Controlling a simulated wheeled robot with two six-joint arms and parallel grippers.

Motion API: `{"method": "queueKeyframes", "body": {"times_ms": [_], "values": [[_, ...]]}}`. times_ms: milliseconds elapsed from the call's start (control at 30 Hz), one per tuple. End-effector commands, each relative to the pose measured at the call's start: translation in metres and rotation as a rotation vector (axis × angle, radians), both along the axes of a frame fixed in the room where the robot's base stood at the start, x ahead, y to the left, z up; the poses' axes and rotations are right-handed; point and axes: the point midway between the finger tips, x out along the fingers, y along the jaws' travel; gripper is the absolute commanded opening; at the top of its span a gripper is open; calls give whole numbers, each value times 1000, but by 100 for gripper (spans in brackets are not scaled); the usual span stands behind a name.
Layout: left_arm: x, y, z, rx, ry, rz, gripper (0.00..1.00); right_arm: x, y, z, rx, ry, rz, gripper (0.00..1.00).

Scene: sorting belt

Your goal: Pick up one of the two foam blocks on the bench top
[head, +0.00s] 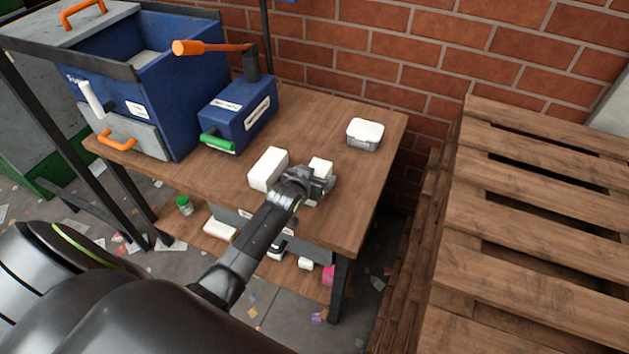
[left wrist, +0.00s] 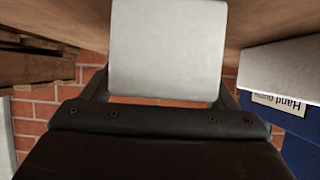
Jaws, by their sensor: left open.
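Two white foam blocks are on the wooden bench top (head: 345,222). The larger block (head: 268,168) lies left of my left gripper (head: 317,180) in the head view. The smaller block (head: 320,166) shows at the gripper's fingers, its lower part hidden by them. In the left wrist view a pale block (left wrist: 168,45) fills the space between my open left fingers (left wrist: 166,92). Whether the fingers touch it I cannot tell. The other block (left wrist: 285,60) shows at that view's right edge. My right gripper is in neither view.
A clear tub with a white lid (head: 365,134) stands behind, near the wall. A blue machine with a crank (head: 240,115) and a larger blue bin (head: 190,90) stand left. Wooden pallets (head: 535,215) are stacked right. Bench room is free around the tub.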

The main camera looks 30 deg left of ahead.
Motion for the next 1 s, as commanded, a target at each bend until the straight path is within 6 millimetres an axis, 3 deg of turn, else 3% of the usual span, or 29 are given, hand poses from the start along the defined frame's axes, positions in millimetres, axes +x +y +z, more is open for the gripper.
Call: {"method": "queueKeyframes", "body": {"times_ms": [200,567,833,1000], "values": [[0,0,0,0,0,0,79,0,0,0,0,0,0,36],[0,0,0,0,0,0,33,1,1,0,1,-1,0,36],[0,0,3,0,-1,0,33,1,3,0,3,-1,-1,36],[1,0,23,1,-4,0,33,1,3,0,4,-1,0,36]]}}
